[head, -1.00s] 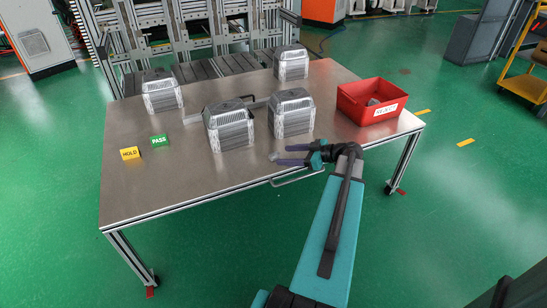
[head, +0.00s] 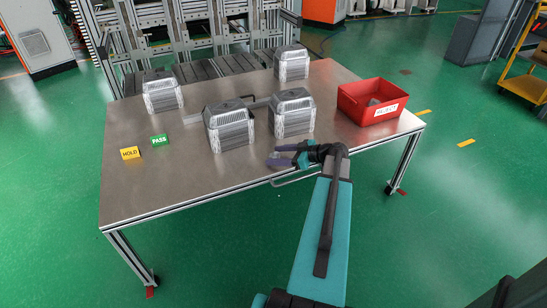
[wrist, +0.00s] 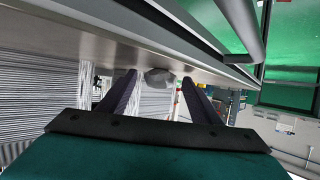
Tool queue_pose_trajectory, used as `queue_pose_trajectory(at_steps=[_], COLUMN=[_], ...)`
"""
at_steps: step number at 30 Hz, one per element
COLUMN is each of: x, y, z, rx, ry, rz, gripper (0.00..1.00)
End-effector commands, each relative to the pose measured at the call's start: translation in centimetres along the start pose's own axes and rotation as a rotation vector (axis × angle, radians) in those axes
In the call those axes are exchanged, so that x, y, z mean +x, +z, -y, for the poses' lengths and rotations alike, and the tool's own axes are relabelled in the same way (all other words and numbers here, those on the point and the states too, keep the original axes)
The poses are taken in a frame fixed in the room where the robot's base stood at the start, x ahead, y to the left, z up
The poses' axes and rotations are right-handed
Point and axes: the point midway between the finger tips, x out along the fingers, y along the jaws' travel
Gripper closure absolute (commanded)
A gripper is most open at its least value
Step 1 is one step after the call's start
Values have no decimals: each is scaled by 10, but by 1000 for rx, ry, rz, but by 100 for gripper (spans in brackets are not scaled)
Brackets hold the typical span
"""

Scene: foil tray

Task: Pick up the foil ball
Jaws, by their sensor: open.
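The foil ball (wrist: 158,77) is a small crumpled grey lump on the metal table. In the wrist view it shows between the two dark fingers of my gripper (wrist: 159,84), near the level of their tips. In the head view my gripper (head: 273,156) is low over the table's front edge region, in front of the metal housings. It is open, with a gap between the fingers. The ball is barely discernible there, as the fingers partly cover it. I cannot tell whether either finger touches it.
Several ribbed metal housings (head: 292,113) stand on the table (head: 190,190). A red bin (head: 352,111) with a grey item inside stands at the right. The front left of the table is clear.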

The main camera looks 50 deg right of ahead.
Motion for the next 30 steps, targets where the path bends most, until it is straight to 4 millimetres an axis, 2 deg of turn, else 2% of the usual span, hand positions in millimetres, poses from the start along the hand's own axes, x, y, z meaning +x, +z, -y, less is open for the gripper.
queue_pose_trajectory(at_steps=[8, 15, 30], x=[0, -1, -3], y=[0, 0, -5], z=[0, 0, 0], rx=[0, 0, 0], ry=[0, 1, 1], rz=[0, 0, 0], gripper=[42, 82, 84])
